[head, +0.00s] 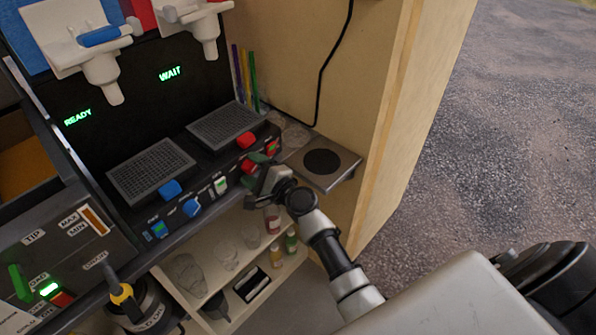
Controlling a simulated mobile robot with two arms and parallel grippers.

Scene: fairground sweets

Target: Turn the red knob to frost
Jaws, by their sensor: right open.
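The red knob (249,165) is on the sloped front panel of the black machine (207,195), toward its right end. My right gripper (259,173) is open and right beside the red knob, just in front of the panel. I cannot tell whether its fingers touch or straddle the knob. The gripper and wrist cover part of the panel there. The labels around the red knob, including any frost mark, are hidden or too small to read. My left gripper is not in view.
A blue knob (191,208) sits further left on the panel. A blue block (170,188) and a red block (246,140) are at the grated trays. A steel plate with a black disc (322,162) lies right of my gripper. Glasses (187,273) and bottles stand on a shelf below.

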